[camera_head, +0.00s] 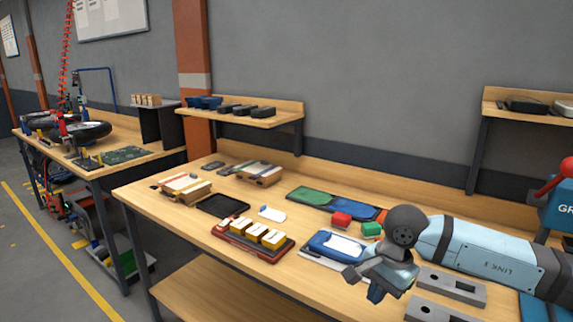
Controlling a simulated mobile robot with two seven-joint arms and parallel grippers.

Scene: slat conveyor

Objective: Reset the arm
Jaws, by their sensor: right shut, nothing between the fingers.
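My right arm comes in from the right side of the picture, low over the wooden workbench (190,228). My right gripper (362,284) is shut and empty, at the arm's wrist end above the bench's front part. It is close to a blue tray-like piece with a white card (338,246) and covers part of what lies behind it. My left gripper is not in the picture.
A red tray (226,232) with yellow blocks stands left of the gripper. Grey slotted plates (452,286) lie at right. A black tray (222,205) and wooden boxes stand farther left.

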